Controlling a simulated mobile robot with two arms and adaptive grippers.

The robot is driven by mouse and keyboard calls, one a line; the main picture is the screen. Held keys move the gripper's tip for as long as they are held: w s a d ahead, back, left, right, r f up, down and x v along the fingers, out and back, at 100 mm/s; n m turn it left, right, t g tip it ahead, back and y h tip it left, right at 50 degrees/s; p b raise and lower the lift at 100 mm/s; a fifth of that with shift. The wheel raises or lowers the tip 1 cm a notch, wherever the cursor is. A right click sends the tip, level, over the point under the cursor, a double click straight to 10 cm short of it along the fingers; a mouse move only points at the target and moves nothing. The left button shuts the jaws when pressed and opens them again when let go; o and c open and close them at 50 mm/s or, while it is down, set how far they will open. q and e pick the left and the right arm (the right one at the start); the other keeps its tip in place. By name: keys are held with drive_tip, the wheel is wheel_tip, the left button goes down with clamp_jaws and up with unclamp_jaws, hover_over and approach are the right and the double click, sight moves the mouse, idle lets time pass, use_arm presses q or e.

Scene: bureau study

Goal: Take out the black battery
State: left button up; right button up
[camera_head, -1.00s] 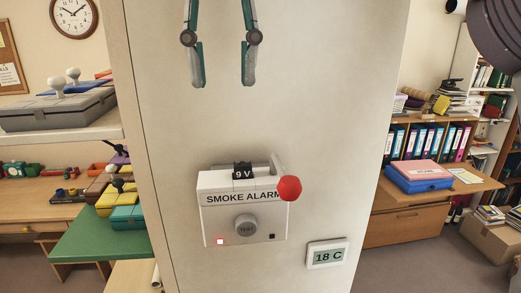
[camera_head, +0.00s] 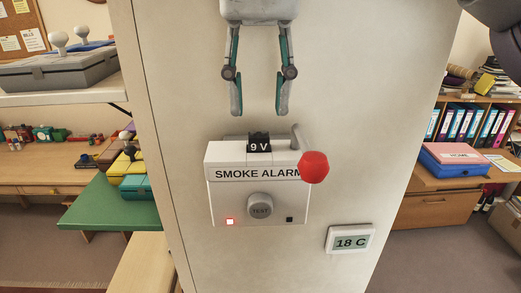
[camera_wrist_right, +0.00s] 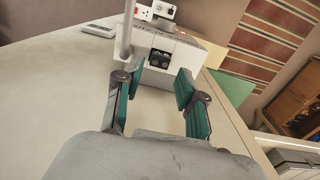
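The white smoke alarm (camera_head: 235,200) is fixed to the pale wall panel. The black battery (camera_head: 259,142), marked 9 V, sits in its top with its upper part showing. In the right wrist view the black battery (camera_wrist_right: 159,58) shows in the alarm's top, beyond the fingers. A grey lever with a red ball knob (camera_head: 313,167) stands at the alarm's right end. My right gripper (camera_head: 259,108) is open and empty, pointing down above the alarm, apart from the battery. In the right wrist view its fingers (camera_wrist_right: 154,100) are spread. My left gripper is not in view.
A white thermostat (camera_head: 349,240) reading 18 C is on the panel at lower right. Left are a shelf with a grey case (camera_head: 60,70) and a green table (camera_head: 110,209). Right is a desk with a blue and pink box (camera_head: 455,160). The panel around the alarm is clear.

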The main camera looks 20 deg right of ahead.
sight(260, 136)
drive_tip(key=f, duration=0.1)
drive_tip(key=f+p, duration=0.1)
drive_tip(key=f, duration=0.1)
drive_tip(key=shift+s+a+f+p, duration=0.1)
drive_tip(key=shift+s+a+p, duration=0.05)
drive_tip(key=shift+s+p, duration=0.2)
drive_tip(key=shift+f, duration=0.4)
drive_tip(key=shift+w+f, duration=0.15)
drive_tip(key=shift+f, duration=0.1)
clamp_jaws()
wheel_tip(260, 136, up, 6)
drive_tip(key=shift+r+b, duration=0.2)
drive_tip(key=shift+b, duration=0.6)
drive_tip(key=shift+r+p, duration=0.65)
drive_tip(key=shift+r, duration=1.8)
